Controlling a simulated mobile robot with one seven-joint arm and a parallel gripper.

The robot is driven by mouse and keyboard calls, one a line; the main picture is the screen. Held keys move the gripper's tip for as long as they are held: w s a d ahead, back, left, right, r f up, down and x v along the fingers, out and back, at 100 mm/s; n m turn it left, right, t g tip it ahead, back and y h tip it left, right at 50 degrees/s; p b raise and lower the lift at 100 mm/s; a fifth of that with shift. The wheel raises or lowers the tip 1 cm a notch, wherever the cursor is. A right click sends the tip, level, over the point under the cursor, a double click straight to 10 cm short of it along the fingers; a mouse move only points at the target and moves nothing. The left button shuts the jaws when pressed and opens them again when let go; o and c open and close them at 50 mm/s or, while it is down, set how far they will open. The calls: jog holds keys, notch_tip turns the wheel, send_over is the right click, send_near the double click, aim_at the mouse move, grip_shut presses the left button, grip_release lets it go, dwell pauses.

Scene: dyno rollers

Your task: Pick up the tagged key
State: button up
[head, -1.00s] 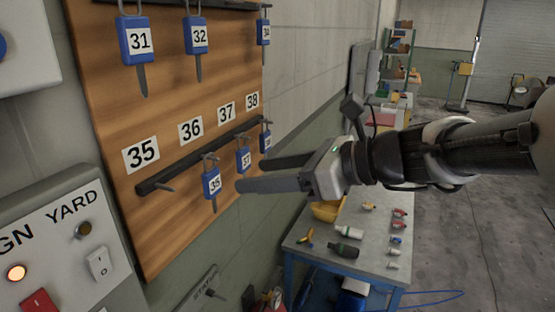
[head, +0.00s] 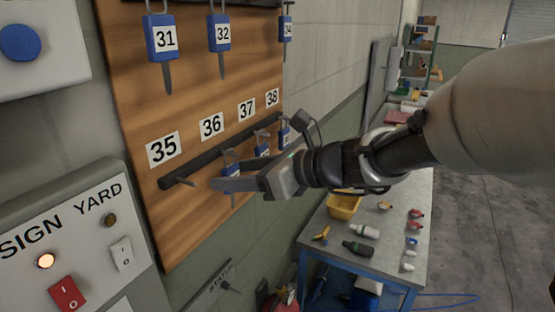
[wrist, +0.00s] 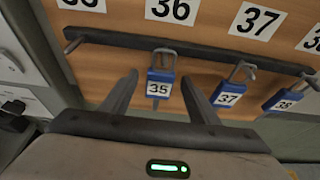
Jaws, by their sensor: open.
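A blue-tagged key numbered 35 (wrist: 160,88) hangs by its shackle from the dark rail, below the wall label 36. In the head view the same tag (head: 229,158) is partly hidden behind my gripper. My gripper (wrist: 158,77) is open and empty, with one finger on each side of tag 35 in the wrist view. I cannot tell whether either finger touches it. In the head view my gripper (head: 222,176) reaches left to the lower rail. Blue tags 37 (wrist: 228,93) and 38 (wrist: 287,100) hang to the right on the same rail.
The wooden key board (head: 210,105) carries upper tags 31 (head: 163,38), 32 (head: 220,33) and 34. The rail's left peg (head: 185,182) is bare. A switch panel (head: 75,240) stands at left. A workbench (head: 395,210) with small items lies below right.

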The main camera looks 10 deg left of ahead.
jog(key=shift+c, duration=0.2)
jog(key=c, duration=1.1)
jog(key=shift+r, duration=0.15)
